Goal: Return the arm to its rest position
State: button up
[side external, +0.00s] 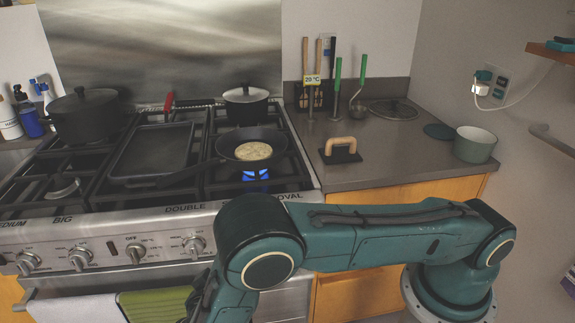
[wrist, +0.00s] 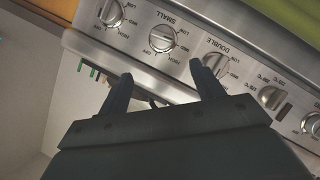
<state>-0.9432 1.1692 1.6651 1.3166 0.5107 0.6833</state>
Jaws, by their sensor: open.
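My gripper (wrist: 160,85) shows in the wrist view with its two dark fingers spread apart and nothing between them. Beyond the fingers is the stove's steel front panel (wrist: 185,55) with several knobs. In the side external view my teal arm reaches left across the front of the stove and bends down at the left. The gripper end there is mostly cut off at the bottom edge, near the towels.
A frying pan (side external: 265,134) with a pale round food (side external: 253,151) sits over a lit blue burner (side external: 256,175). A griddle (side external: 153,150) and pots stand on the stove. Towels (side external: 155,303) hang at the oven front. A wooden-handled press (side external: 341,152) and green pot (side external: 474,146) are on the counter.

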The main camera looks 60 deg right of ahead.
jog(key=s+d+r+g+y, duration=0.15)
jog(key=d+r+y, duration=0.35)
jog(key=r, duration=0.5)
jog(key=s+d+r+g+y, duration=0.1)
jog(key=d+r+g+y, duration=0.1)
jog(key=d+r, duration=0.7)
jog(key=s+d+r+n+t+y, duration=0.1)
jog(key=s+r, duration=0.3)
jog(key=s, duration=0.6)
jog(key=s+d+r+n+t+y, duration=0.1)
jog(key=s+r+y, duration=0.3)
jog(key=s, duration=0.6)
jog(key=shift+s+d+r+n, duration=0.2)
jog(key=shift+d+r+n, duration=0.4)
jog(key=shift+r+n, duration=0.25)
